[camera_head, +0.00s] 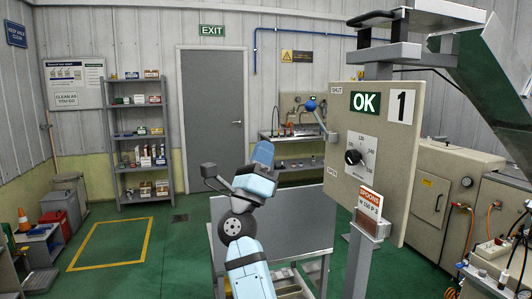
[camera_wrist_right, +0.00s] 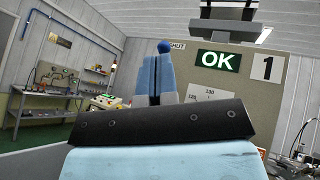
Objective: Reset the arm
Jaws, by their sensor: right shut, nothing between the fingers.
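My right arm rises from the bottom middle of the head view. A lever with a blue knob (camera_head: 310,105) sits at the panel's left edge, raised near the "SHUT" label. In the wrist view the knob (camera_wrist_right: 164,47) shows just behind the fingertips. My left gripper is not in view.
The panel shows a lit "OK" sign (camera_head: 365,103), a "1" plate (camera_head: 402,107) and a black dial (camera_head: 353,157). An orange-and-white "SPOONS" card (camera_head: 370,199) is below. Grey machine cabinets (camera_head: 433,200) stand right. Green floor (camera_head: 170,240) is open at left.

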